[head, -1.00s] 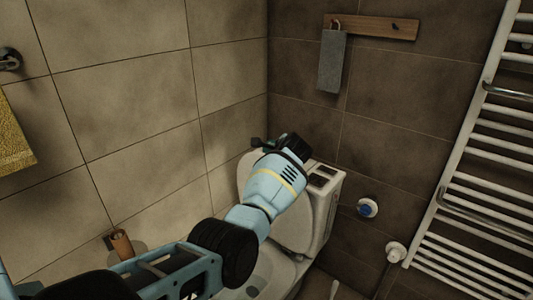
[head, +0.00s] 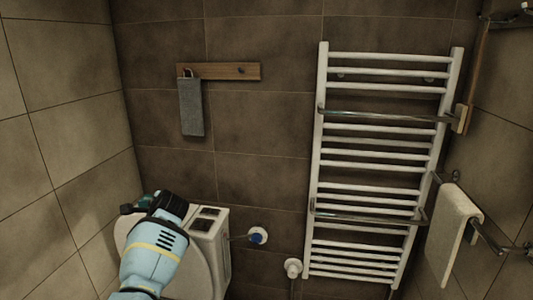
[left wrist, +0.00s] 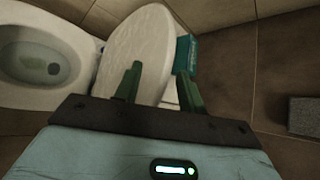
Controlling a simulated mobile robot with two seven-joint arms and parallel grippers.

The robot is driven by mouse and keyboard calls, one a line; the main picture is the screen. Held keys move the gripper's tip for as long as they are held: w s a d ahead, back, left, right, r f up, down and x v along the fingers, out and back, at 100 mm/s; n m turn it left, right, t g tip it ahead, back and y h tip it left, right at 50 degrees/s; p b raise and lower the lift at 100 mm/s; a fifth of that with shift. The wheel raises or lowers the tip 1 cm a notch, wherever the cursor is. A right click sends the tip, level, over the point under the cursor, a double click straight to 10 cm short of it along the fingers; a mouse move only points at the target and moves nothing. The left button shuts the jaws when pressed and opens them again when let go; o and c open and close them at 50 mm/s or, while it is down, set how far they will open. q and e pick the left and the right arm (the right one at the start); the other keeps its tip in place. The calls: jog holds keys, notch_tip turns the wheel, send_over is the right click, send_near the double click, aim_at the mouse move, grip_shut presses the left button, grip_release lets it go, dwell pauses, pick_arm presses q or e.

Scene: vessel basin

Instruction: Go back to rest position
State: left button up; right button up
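My left gripper (head: 138,205) is above the raised toilet lid and cistern, at the lower left of the head view. In the left wrist view its two green fingers (left wrist: 158,82) stand apart with nothing between them. The white toilet lid (left wrist: 135,40) is beyond the fingers, with the open bowl (left wrist: 45,65) to the left. A teal object (left wrist: 187,50) shows behind the right finger; I cannot tell what it is. The cistern (head: 212,240) shows beside my left arm. My right gripper is in neither view.
A white towel radiator (head: 375,155) is on the dark tiled wall. A grey cloth (head: 191,106) hangs from a wooden rack (head: 230,71). A white towel (head: 452,238) hangs on a rail at the right.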

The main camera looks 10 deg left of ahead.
pick_arm(q)
jog(key=s+d+f+n+t+h+p, duration=0.1)
jog(key=s+d+f+n+h, duration=0.2)
jog(key=s+f, duration=0.9)
jog(key=s+d+f+n+t+h+p, duration=0.15)
jog(key=s+d+f, duration=0.25)
jog(key=s+f, duration=0.8)
jog(key=s+d+n+h+p, duration=0.1)
jog(key=s+d+n+h, duration=0.1)
jog(key=s, duration=0.8)
jog(key=s+d+n+h, duration=0.2)
jog(key=s+d+n, duration=0.2)
jog(key=s+d, duration=0.3)
jog(key=s+d+n+h+p, duration=0.1)
jog(key=s+d+n+h, duration=0.1)
jog(key=s, duration=1.1)
jog(key=d+n, duration=0.1)
jog(key=d, duration=0.1)
jog(key=shift+s+d+p, duration=0.25)
jog(key=shift+d+p, duration=0.05)
jog(key=shift+d, duration=0.05)
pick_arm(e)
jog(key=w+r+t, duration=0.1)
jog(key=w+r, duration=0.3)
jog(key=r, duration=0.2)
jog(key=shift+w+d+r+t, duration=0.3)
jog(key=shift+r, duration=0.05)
